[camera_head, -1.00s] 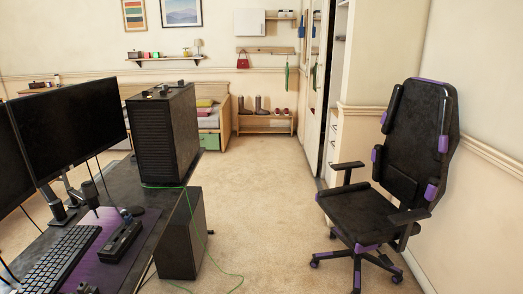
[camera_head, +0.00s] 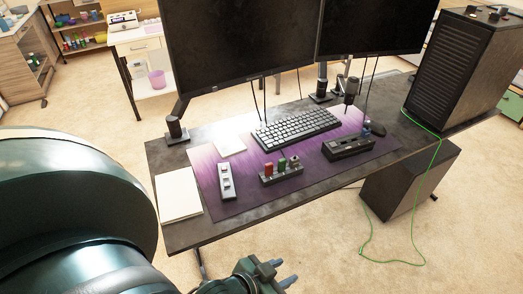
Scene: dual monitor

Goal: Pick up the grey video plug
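A small dark holder (camera_head: 281,177) stands on the purple desk mat and carries a red plug (camera_head: 268,168), a green plug (camera_head: 282,164) and a greyish piece (camera_head: 295,160) at its right end. The greyish piece may be the grey video plug, but it is too small to be sure. My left gripper (camera_head: 288,274) is at the bottom edge, in front of and below the desk's front edge. Its two fingers are apart with nothing seen between them. It is well short of the holder. My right gripper is not in view.
The dark desk (camera_head: 310,198) holds a grey strip (camera_head: 226,182), a dark box (camera_head: 348,147), a keyboard (camera_head: 297,128), white paper (camera_head: 179,194) and two monitors (camera_head: 240,45). A PC tower (camera_head: 465,70) stands at right, with a green cable (camera_head: 437,150) hanging down.

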